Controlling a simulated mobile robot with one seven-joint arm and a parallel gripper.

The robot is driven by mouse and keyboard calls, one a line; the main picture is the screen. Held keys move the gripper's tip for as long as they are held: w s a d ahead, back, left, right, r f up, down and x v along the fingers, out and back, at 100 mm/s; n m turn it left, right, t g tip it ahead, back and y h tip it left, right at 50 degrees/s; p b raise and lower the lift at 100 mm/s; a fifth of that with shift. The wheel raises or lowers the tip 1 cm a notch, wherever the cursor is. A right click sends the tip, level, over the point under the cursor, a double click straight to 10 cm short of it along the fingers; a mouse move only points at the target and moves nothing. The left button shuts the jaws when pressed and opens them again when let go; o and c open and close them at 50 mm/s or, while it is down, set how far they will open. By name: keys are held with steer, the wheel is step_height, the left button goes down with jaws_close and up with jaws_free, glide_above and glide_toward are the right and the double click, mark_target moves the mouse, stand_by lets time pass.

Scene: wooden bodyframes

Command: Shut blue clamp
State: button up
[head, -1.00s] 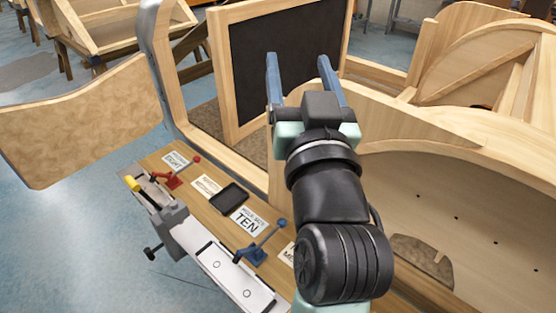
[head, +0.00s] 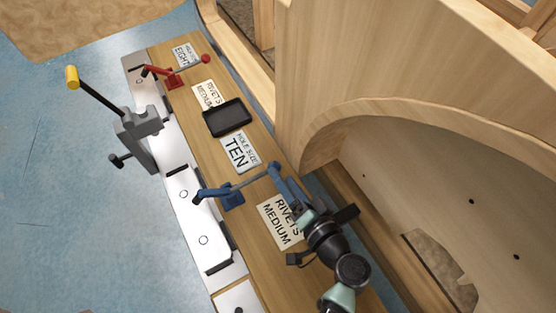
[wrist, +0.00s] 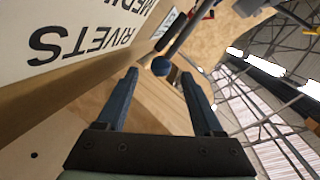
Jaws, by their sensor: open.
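The blue clamp (head: 232,196) is mounted on the wooden board, between the TEN card and a RIVETS MEDIUM card. Its grey lever slants up and right to a blue ball knob. In the wrist view, the knob (wrist: 161,66) sits centred between my fingertips, and the grey lever (wrist: 184,36) runs away behind it. My gripper (head: 278,172) is open, its blue fingers close to the knob. I see no clear contact; in the head view the fingers partly hide the knob.
A red clamp (head: 175,81) is farther up the board, with a black tray (head: 228,117) between. A grey clamp with a yellow-tipped handle (head: 140,130) stands at the left. Pale wooden panels (head: 385,70) rise close on the right. The blue floor at left is open.

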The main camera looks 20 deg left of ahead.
steer(key=x, duration=0.5)
jaws_close()
stand_by(0.3)
stand_by(1.0)
